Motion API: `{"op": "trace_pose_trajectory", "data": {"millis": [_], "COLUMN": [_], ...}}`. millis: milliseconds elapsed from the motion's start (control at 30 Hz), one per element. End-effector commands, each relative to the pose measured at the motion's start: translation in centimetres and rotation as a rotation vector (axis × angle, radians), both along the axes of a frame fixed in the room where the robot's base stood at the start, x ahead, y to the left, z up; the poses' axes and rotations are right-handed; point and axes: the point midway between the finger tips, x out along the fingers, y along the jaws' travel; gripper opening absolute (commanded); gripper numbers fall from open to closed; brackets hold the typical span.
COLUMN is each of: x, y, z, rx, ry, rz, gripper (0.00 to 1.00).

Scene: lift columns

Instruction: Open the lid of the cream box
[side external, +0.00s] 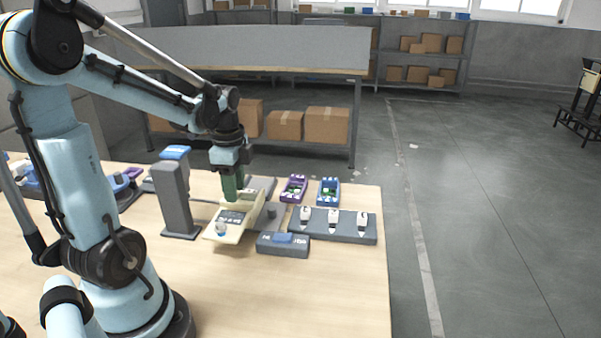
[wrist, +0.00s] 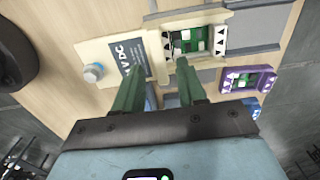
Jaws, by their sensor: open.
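The cream box (wrist: 225,22) shows its inside in the wrist view, with green and white parts and arrow marks. Its cream lid (wrist: 106,48), with a dark label and a blue-grey knob (wrist: 93,72), extends to the left of the uncovered compartment. In the side external view the lid (side external: 212,233) reaches toward the camera; my gripper hides part of the box. My gripper (side external: 234,197) points down over the box, its green fingers apart and nothing seen between them. In the wrist view my gripper (wrist: 160,64) has fingertips near the label and compartment; contact cannot be told.
A purple open box (side external: 293,189) and a blue open box (side external: 329,192) stand behind. A grey rack (side external: 340,236) with several white-topped pieces is to the right, and a grey block (side external: 283,246) in front. A grey post (side external: 177,203) stands left. The front tabletop is clear.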

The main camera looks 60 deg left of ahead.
Motion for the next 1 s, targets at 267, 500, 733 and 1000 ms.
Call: {"op": "trace_pose_trajectory", "data": {"millis": [267,500,733,1000], "x": [0.0,0.0,0.0,0.6], "y": [0.0,0.0,0.0,-1.6], "z": [1.8,3.0,3.2,3.5], "rx": [0.0,0.0,0.0,0.023], "ry": [0.0,0.0,0.0,-0.04], "rz": [0.0,0.0,0.0,0.051], "gripper": [0.4,0.4,0.4,0.4]}}
